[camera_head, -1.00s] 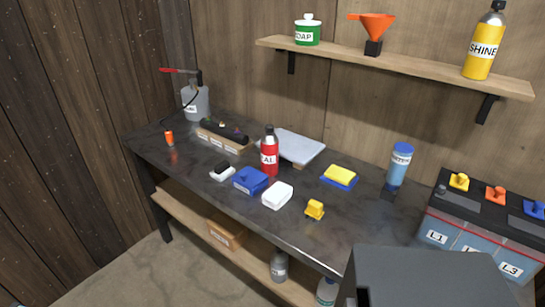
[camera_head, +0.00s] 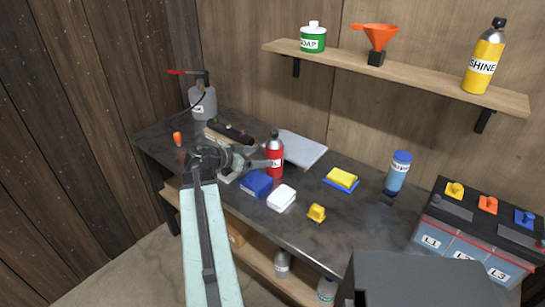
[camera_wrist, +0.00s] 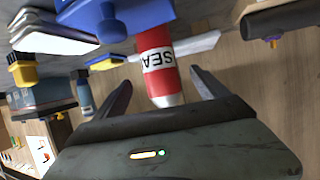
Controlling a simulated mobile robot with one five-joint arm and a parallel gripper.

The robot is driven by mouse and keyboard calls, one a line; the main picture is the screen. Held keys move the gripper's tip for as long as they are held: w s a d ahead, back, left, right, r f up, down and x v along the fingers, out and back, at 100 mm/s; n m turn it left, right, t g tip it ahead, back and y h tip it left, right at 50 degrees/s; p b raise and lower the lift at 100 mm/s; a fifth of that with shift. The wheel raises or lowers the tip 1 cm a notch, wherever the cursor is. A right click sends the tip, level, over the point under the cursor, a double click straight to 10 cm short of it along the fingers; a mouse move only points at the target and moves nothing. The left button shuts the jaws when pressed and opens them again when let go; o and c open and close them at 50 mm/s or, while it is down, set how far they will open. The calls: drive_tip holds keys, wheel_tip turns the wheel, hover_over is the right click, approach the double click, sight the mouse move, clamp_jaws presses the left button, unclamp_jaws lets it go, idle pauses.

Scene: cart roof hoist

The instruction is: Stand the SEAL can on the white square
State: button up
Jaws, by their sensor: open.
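The red SEAL can (camera_head: 275,160) stands upright on the dark workbench, just in front of a pale flat square panel (camera_head: 308,150). In the wrist view the can (camera_wrist: 155,62) shows upside down, its white label reading SEA, with the pale panel (camera_wrist: 203,45) behind it. My gripper (camera_head: 257,158) is open and empty, at the can's left side in the head view. In the wrist view my gripper's fingers (camera_wrist: 160,80) appear to either side of the can. Whether they touch it I cannot tell.
A blue block (camera_head: 256,183) and a white block (camera_head: 281,198) sit close in front of the can. A yellow sponge (camera_head: 342,177), a small yellow item (camera_head: 316,213) and a blue bottle (camera_head: 398,173) stand to the right. A shelf (camera_head: 400,73) hangs above the bench.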

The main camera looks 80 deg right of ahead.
sight(267, 157)
drive_tip(key=shift+b+x, duration=0.6)
drive_tip(key=shift+x, duration=0.9)
drive_tip(key=b+x, duration=0.1)
drive_tip(key=x, duration=0.1)
drive_tip(key=b+x, duration=0.1)
drive_tip(key=x, duration=0.1)
drive_tip(key=shift+d+f, duration=0.1)
drive_tip(key=shift+f, duration=0.35)
drive_tip(key=shift+s+d, duration=0.25)
clamp_jaws()
wheel_tip(267, 157, up, 15)
drive_tip(key=p, duration=1.4)
drive_tip(key=shift+f, duration=0.35)
